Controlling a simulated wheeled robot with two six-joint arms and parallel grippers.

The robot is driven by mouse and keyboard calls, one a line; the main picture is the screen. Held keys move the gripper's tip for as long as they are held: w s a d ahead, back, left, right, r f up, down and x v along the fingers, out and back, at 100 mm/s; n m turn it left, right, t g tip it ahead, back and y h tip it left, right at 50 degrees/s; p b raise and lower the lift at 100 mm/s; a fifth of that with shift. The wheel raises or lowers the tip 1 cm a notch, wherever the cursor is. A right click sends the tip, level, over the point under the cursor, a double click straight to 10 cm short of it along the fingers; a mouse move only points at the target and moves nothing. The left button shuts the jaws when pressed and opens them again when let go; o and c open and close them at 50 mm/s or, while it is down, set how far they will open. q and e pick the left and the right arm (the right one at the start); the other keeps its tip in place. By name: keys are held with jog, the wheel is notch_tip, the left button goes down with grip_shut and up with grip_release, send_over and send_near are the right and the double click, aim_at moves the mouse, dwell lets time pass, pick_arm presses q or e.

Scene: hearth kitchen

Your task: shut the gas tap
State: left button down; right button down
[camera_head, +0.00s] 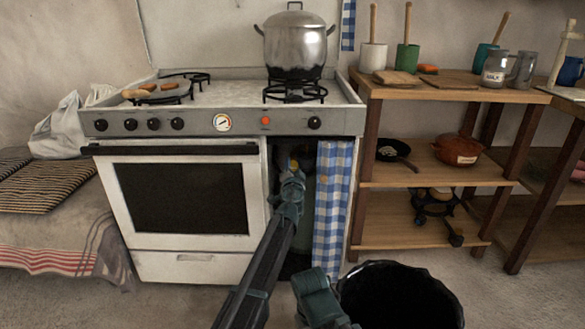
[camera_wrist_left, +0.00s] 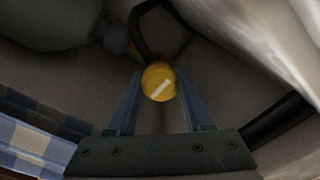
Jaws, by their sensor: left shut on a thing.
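The gas tap's knob is a yellow round cap with a pale slanting bar on its face, between the fingers in the left wrist view (camera_wrist_left: 158,82). It shows as a small yellow spot in the head view (camera_head: 293,163). My left gripper (camera_head: 291,178) reaches into the narrow bay right of the oven and is shut on the knob. The cylinder is mostly hidden in the head view. My right gripper's jaws do not show.
A blue checked curtain (camera_head: 331,210) hangs just right of my left gripper. The white oven (camera_head: 155,255) bounds the bay on the left. A wooden shelf (camera_head: 415,235) and a black bin (camera_head: 345,290) stand to the right. A steel pot (camera_head: 295,45) sits on the stove.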

pick_arm(q)
jog(key=m, duration=1.3)
jog(key=shift+m, duration=1.8)
jog(key=shift+s+m, duration=0.1)
jog(key=shift+m, duration=0.2)
jog(key=shift+c, duration=1.5)
grip_release()
